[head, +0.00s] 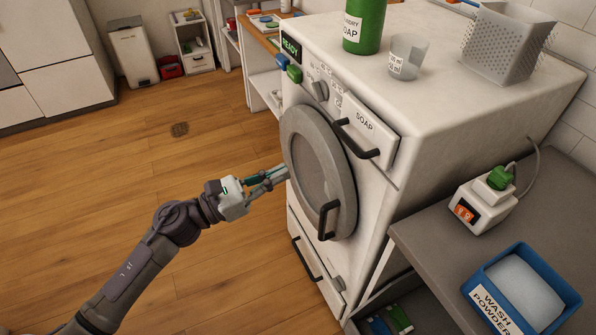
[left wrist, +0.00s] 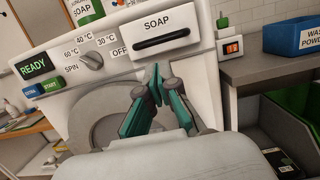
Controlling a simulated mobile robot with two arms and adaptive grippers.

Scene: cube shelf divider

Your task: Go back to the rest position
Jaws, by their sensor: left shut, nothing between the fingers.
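My left gripper (head: 277,175) is shut and empty, in front of the washing machine (head: 450,85) beside the left edge of its round door (head: 322,180). In the left wrist view its fingertips (left wrist: 154,72) meet, with the round door (left wrist: 110,125) behind them. The round door looks closed, though I cannot tell if it is latched. My left arm reaches in from the lower left of the head view. I cannot tell whether the fingers touch the machine. My right gripper is not in view.
A green soap bottle (head: 364,25), a clear cup (head: 407,57) and a grey perforated basket (head: 507,45) stand on the machine. A grey counter (head: 440,235) at right holds a socket box (head: 482,205) and a blue wash powder box (head: 520,292). The wooden floor (head: 90,200) at left is clear.

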